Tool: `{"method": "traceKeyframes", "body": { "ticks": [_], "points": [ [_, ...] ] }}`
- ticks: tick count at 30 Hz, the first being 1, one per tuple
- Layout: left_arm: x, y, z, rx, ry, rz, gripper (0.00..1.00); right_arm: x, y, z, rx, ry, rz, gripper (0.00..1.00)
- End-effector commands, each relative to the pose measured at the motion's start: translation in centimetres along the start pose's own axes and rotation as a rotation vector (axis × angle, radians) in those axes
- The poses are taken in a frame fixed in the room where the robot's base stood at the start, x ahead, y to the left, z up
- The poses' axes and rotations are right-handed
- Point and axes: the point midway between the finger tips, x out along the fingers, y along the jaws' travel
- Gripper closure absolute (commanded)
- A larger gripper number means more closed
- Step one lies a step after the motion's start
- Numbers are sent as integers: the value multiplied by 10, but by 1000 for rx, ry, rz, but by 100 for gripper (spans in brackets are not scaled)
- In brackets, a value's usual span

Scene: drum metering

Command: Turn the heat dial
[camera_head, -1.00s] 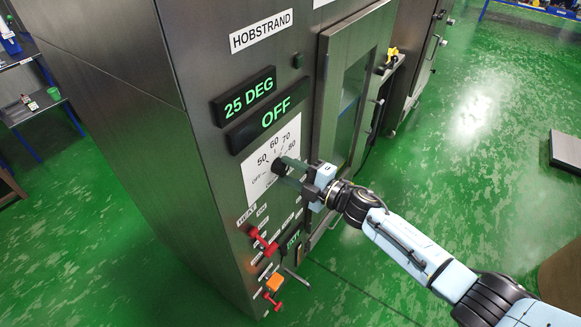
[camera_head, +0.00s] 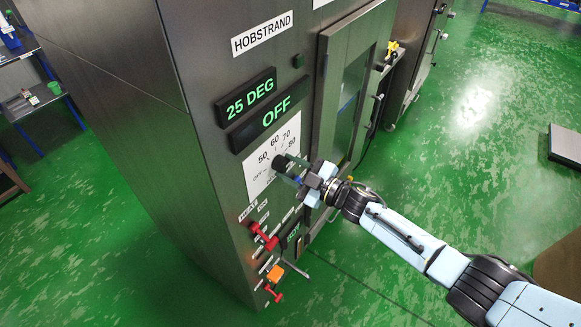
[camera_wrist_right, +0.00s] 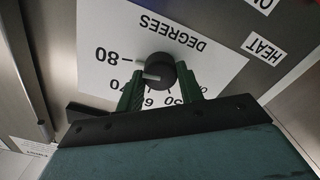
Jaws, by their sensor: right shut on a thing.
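The heat dial (camera_head: 279,164) is a black round knob on a white scale plate (camera_head: 256,181) marked OFF, 50, 60, 70 and 80. My right gripper (camera_head: 286,168) reaches the knob from the right and is shut on it. In the right wrist view the knob (camera_wrist_right: 162,69) sits between the tips of the two green fingers (camera_wrist_right: 160,88), one on each side. A light mark on the knob's face points left, close to the 70 and 80 side of the scale. The fingers partly hide the lower numbers. My left gripper is not in view.
Green displays above the dial read 25 DEG (camera_head: 249,98) and OFF (camera_head: 275,113). A windowed door (camera_head: 345,100) is to the right.

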Motion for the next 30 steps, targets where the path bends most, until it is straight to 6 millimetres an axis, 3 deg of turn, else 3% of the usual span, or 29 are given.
{"method": "traceKeyframes", "body": {
  "ticks": [15, 16, 20, 30],
  "points": [
    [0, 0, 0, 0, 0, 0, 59, 0, -1, 0, 22, 0, -1, 86],
    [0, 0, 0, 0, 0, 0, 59, 0, -1, 0, 22, 0, -1, 61],
    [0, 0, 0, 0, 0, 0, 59, 0, 0, 0, 21, 0, 0, 44],
    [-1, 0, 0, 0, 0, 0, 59, -2, 0, 0, 19, 0, 0, 41]
  ]
}}
